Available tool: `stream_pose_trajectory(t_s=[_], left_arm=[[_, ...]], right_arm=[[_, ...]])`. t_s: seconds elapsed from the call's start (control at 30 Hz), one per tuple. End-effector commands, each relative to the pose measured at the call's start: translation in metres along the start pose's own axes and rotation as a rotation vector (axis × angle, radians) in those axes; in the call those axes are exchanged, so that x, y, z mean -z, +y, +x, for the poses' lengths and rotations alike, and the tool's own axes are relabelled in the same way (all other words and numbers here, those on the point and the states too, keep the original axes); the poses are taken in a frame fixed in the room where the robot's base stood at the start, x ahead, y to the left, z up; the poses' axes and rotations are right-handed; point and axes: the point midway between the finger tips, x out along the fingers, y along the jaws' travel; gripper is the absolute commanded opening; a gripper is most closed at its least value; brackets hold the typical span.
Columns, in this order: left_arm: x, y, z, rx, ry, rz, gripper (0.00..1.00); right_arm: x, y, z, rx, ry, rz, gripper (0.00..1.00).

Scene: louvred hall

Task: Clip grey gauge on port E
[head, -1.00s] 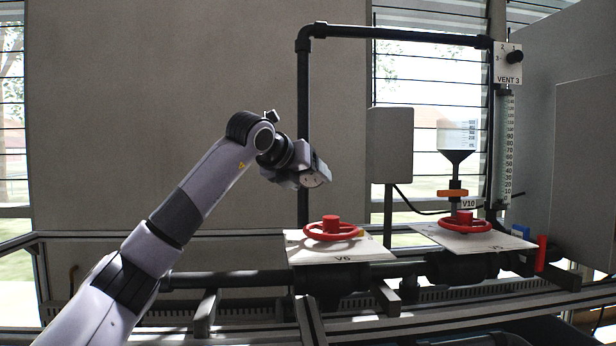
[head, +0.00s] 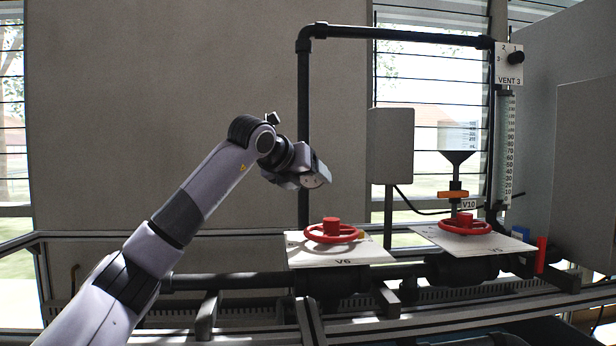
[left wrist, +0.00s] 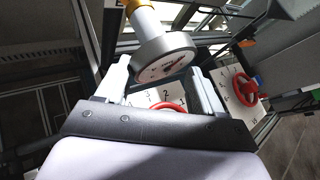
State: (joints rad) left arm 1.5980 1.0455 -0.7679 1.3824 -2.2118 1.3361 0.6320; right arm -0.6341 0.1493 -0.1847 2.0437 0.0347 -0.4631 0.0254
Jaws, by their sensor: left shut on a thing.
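The grey gauge (left wrist: 165,57) shows in the left wrist view as a round grey body with a pale dial face. A pale stem with a yellow-orange part (left wrist: 140,8) runs up from it to the picture's top edge. My left gripper (head: 316,174) is shut on the gauge, which sits between its two fingers. In the head view the gripper hangs in the air above and left of valve V6, and I cannot make out the gauge clearly there. No label for port E is readable. My right gripper is not in view.
Red handwheels V6 (head: 331,230) and V5 (head: 465,223) sit on white plates over dark pipes. A tall dark pipe (head: 303,120) stands close behind my gripper. A grey box (head: 390,145), a funnel (head: 457,143) with orange handle V10, and the VENT 3 knob (head: 515,57) are right.

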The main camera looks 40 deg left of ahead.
Motion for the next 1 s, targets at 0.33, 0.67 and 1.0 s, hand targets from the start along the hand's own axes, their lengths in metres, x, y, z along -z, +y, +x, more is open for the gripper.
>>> stream_pose_trajectory(t_s=[0.33,0.67,1.0], left_arm=[[-0.008,0.006,0.008,0.000,-0.001,-0.001,0.00],[-0.009,0.009,0.013,0.001,-0.002,0.000,0.00],[-0.009,0.009,0.013,0.001,-0.001,0.000,0.97]], right_arm=[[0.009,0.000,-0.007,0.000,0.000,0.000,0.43],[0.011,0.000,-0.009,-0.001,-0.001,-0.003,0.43],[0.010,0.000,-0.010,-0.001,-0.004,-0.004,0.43]])
